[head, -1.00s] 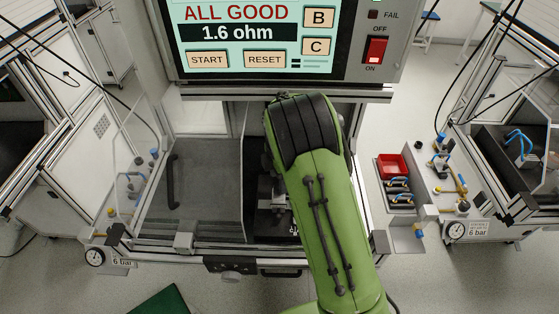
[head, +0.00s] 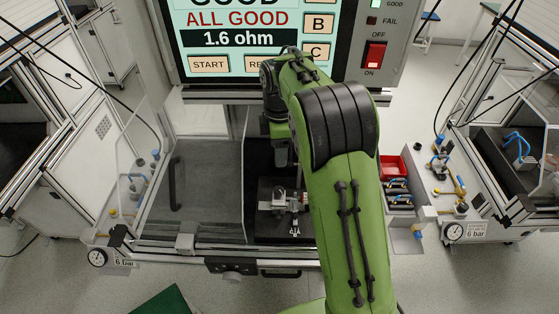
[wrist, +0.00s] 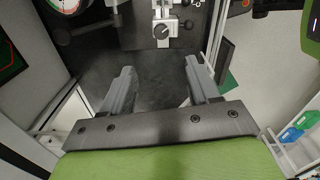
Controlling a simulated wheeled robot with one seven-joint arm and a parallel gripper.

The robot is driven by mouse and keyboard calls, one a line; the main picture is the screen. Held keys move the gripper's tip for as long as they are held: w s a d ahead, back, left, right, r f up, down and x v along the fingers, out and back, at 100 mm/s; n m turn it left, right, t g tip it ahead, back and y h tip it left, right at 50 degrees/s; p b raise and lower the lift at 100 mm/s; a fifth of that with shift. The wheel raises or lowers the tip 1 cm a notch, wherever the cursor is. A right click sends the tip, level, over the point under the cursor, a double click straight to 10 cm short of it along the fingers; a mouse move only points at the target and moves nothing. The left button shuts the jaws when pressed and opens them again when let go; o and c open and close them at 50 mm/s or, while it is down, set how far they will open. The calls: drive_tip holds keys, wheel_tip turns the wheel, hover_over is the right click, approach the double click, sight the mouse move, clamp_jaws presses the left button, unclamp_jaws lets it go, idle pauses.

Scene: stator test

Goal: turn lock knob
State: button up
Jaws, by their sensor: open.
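In the head view the fixture (head: 284,200) stands on the dark bench floor below my wrist. The knob is too small to make out there.
A test panel (head: 240,64) above the bench reads "ALL GOOD" and "1.6 ohm". A clear guard panel (head: 207,180) stands left of the fixture. A red bin (head: 391,166) and air fittings are at the right. A pressure gauge (head: 97,257) is at the front left.

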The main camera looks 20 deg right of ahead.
drive_tip(key=m, duration=1)
approach(279, 189)
wheel_tip(279, 189, down, 8)
drive_tip(key=shift+s+f, duration=0.1)
drive_tip(key=shift+f, duration=0.15)
drive_tip(key=shift+c, duration=0.4)
